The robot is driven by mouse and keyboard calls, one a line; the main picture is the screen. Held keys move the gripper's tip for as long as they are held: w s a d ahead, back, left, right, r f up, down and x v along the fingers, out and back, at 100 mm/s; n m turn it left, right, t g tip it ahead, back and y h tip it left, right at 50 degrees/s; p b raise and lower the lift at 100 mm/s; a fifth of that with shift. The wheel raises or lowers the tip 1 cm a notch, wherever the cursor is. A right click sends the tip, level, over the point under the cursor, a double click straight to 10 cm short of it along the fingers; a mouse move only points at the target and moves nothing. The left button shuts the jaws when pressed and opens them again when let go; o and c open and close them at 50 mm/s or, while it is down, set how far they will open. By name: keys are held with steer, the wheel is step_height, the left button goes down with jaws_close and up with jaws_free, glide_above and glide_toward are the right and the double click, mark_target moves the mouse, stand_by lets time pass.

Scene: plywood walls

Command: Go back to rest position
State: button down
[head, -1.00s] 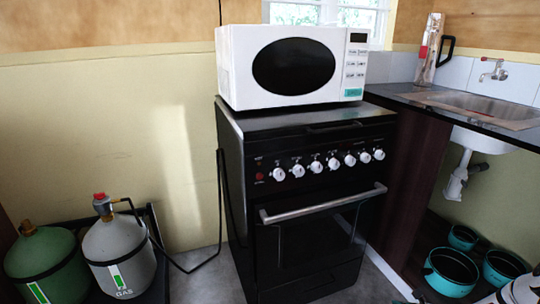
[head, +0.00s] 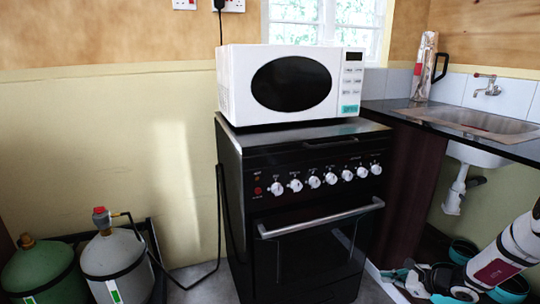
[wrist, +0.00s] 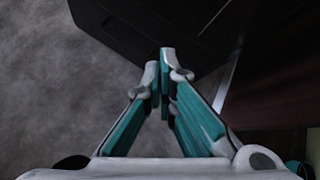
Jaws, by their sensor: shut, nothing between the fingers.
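My gripper (wrist: 160,75) is shut in the wrist view, its white and teal fingers meeting at the tips with nothing between them. It points at the grey floor and the black base of the stove (wrist: 150,22). In the head view my gripper (head: 390,278) is low at the right, just right of the stove's front and apart from any handle. My white arm comes in from the right edge.
A black stove (head: 310,250) carries a white microwave (head: 235,85). A sink counter (head: 400,108) stands at the right, with teal-lined pots (head: 463,250) beneath. Green (head: 45,270) and grey (head: 115,257) gas cylinders stand at the left.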

steer(key=s+a+r+n+g+y, duration=0.2)
steer(key=a+r+n, duration=0.65)
steer(key=r, duration=0.75)
steer(key=s+a+r+n+g+h, duration=0.1)
steer(key=s+a+r+n+g, duration=0.55)
steer(key=s+a+r, duration=0.9)
steer(key=s+d+r+n+h, duration=0.2)
steer(key=s+n, duration=0.1)
steer(key=s, duration=0.7)
steer(key=s+d+r+n+h, duration=0.1)
steer(key=s+n+h, duration=0.2)
steer(key=s, duration=0.7)
steer(key=s+d+r+n+h, duration=0.2)
steer(key=s+n, duration=0.2)
steer(key=s, duration=0.6)
step_height(320, 180, up, 30)
steer(key=t+p, duration=0.4)
steer(key=p, duration=2.4)
steer(key=shift+f, duration=0.15)
steer(key=shift+w, duration=0.1)
